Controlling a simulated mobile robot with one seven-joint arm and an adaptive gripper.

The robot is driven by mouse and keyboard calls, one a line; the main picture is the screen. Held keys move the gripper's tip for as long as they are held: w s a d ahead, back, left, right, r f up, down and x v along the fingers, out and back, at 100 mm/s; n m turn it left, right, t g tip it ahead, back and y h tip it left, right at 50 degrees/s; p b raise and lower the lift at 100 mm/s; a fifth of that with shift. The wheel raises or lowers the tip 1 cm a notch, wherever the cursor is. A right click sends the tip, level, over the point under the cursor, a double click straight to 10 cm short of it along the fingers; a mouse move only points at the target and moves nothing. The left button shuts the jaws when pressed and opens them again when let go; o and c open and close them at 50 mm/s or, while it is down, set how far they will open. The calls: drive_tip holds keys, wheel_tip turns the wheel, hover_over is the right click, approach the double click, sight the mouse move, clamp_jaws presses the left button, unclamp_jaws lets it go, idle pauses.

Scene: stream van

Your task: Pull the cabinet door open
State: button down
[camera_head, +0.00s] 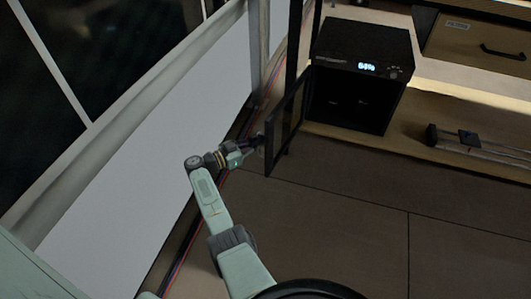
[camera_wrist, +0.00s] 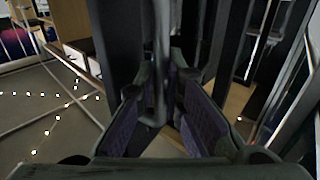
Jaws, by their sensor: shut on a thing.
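The black cabinet (camera_head: 361,45) has a lit digital display on its front and sits on a wooden shelf, in the head view at the upper right. Its dark-framed door (camera_head: 286,122) stands swung out toward the left, and the dark inside of the cabinet shows. My gripper (camera_head: 261,141) is at the door's outer edge, on its left side. In the wrist view my gripper (camera_wrist: 163,88) is shut on the door's upright bar handle (camera_wrist: 161,45), which runs between the two finger pads. The exact contact is partly hidden by the fingers.
A white panel wall (camera_head: 150,140) runs close along the left of my arm, with cables at its foot. A small rail device (camera_head: 468,140) lies on the shelf (camera_head: 415,150) to the right. A drawer with a black handle (camera_head: 503,51) is at the upper right. The floor (camera_head: 340,220) in front is clear.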

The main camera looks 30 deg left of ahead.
drive_tip(key=shift+w+a+h+b, duration=0.15)
drive_tip(key=shift+a+h+b, duration=0.15)
drive_tip(key=shift+a+b, duration=0.1)
drive_tip(key=shift+r, duration=0.1)
drive_tip(key=c, duration=2)
unclamp_jaws()
drive_tip(key=shift+o, duration=0.2)
drive_tip(key=v, duration=1.2)
drive_tip(key=shift+r, duration=0.2)
